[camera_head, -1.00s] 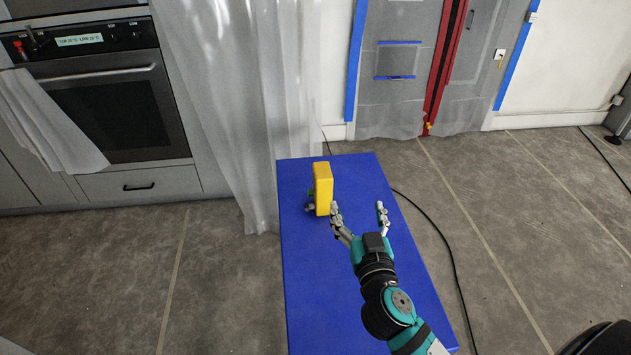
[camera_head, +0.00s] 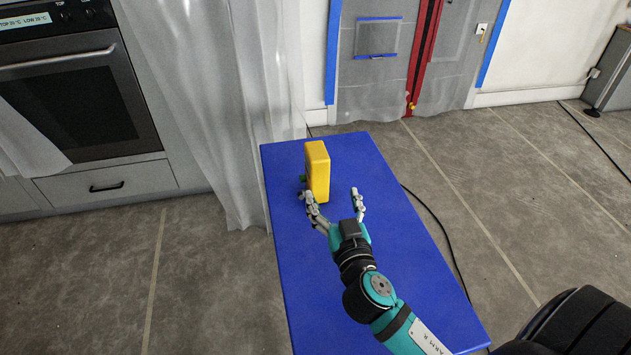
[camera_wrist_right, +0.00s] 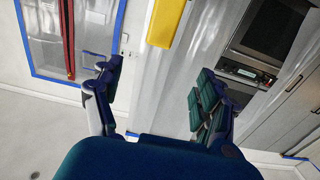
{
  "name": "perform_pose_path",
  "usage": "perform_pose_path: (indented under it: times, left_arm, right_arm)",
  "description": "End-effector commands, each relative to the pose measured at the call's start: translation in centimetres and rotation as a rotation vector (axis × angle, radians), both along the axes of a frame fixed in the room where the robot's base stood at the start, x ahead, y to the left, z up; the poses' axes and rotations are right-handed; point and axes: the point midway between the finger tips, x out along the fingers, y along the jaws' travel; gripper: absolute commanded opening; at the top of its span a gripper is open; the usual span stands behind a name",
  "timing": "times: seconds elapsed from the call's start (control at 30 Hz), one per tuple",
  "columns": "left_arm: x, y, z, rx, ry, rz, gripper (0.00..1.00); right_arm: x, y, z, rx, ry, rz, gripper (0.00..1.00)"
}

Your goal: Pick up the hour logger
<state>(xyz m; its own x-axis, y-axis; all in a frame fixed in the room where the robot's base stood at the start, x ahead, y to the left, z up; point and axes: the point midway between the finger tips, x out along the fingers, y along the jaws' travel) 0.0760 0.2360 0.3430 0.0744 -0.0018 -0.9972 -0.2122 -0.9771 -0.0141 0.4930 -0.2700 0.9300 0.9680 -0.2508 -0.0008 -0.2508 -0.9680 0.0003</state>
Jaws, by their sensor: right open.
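The yellow box (camera_head: 318,170), which I take to be the hour logger, stands upright on the blue table (camera_head: 390,265) near its far end. A small green part shows at its left side. My right gripper (camera_head: 331,192) is open and empty, just on the near side of the box. Its left finger overlaps the box's lower left edge in the picture; I cannot tell whether they touch. Its right finger is apart, to the right. In the right wrist view, the box (camera_wrist_right: 168,22) shows beyond the open fingers (camera_wrist_right: 158,75), at the top. My left gripper is not in view.
A translucent plastic curtain (camera_head: 215,110) hangs beside the table's far left corner. A black cable (camera_head: 435,225) lies on the floor at the right. An oven (camera_head: 75,100) stands at the far left. The table top around the box is clear.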

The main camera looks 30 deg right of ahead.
Motion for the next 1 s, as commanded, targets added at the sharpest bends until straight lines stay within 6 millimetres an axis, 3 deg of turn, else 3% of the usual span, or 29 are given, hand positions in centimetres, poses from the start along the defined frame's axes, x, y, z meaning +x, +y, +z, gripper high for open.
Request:
perform_pose_path:
  times: [0.03,0.17,0.6,1.0]
  left_arm:
    - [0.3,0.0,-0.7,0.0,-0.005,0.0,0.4]
    - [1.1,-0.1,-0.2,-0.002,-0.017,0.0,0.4]
    - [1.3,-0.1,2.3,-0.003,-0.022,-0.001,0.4]
    - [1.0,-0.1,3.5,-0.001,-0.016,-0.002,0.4]
  right_arm:
    - [0.1,0.0,-0.8,0.0,-0.001,0.0,0.75]
    - [1.3,-0.3,-0.5,-0.002,-0.001,0.001,0.75]
    - [10.0,-2.7,-0.4,-0.003,-0.001,-0.001,0.75]
    - [13.7,-4.0,-0.1,-0.005,-0.001,-0.001,0.75]
